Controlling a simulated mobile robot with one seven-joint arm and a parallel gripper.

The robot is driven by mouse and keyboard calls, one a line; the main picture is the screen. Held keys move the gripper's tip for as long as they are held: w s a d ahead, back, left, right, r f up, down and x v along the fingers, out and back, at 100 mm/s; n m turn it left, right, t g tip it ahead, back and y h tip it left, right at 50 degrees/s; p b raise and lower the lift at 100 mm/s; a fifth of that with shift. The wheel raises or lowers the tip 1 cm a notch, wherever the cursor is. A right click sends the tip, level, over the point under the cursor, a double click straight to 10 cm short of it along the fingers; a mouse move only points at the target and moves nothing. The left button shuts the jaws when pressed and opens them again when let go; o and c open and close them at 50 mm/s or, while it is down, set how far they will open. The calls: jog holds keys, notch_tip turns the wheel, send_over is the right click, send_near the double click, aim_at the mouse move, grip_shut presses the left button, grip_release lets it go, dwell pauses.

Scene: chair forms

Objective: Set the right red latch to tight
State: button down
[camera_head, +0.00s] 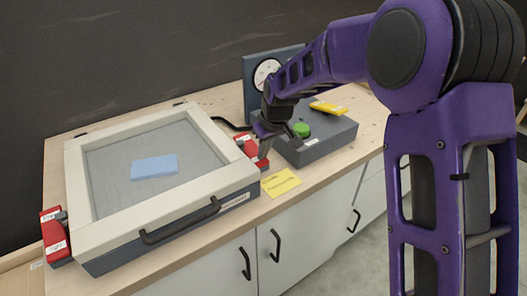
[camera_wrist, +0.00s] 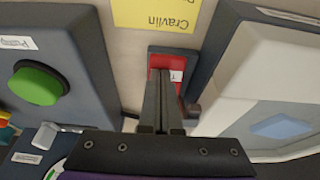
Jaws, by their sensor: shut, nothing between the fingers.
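The right red latch (camera_head: 263,163) sits on the right side of a cream-framed box (camera_head: 85,228). It has a red base with white labels, partly hidden by my gripper. In the wrist view the red latch plate (camera_wrist: 172,60) lies just beyond my fingertips, with a dark lever part at its right. My gripper (camera_head: 264,150) is shut and empty, pointing down at the latch. In the wrist view its fingers (camera_wrist: 161,82) overlap the red plate. I cannot tell whether they touch it. The latch's setting is not readable.
A left red latch (camera_head: 54,235) is on the box's other side. A grey box with a green button (camera_head: 301,130) and a yellow note (camera_head: 281,182) are close to my gripper.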

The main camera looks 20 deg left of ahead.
jog(key=p+v, duration=0.2)
jog(key=v, duration=0.1)
jog(key=p+v, duration=0.1)
jog(key=v, duration=0.1)
jog(key=shift+w+a+r, duration=0.1)
jog(key=shift+w+a, duration=0.15)
jog(key=shift+a, duration=0.05)
jog(key=s+d+r, duration=0.4)
jog(key=r, duration=0.3)
jog(key=shift+d, duration=0.35)
jog(key=shift+w+r, duration=0.1)
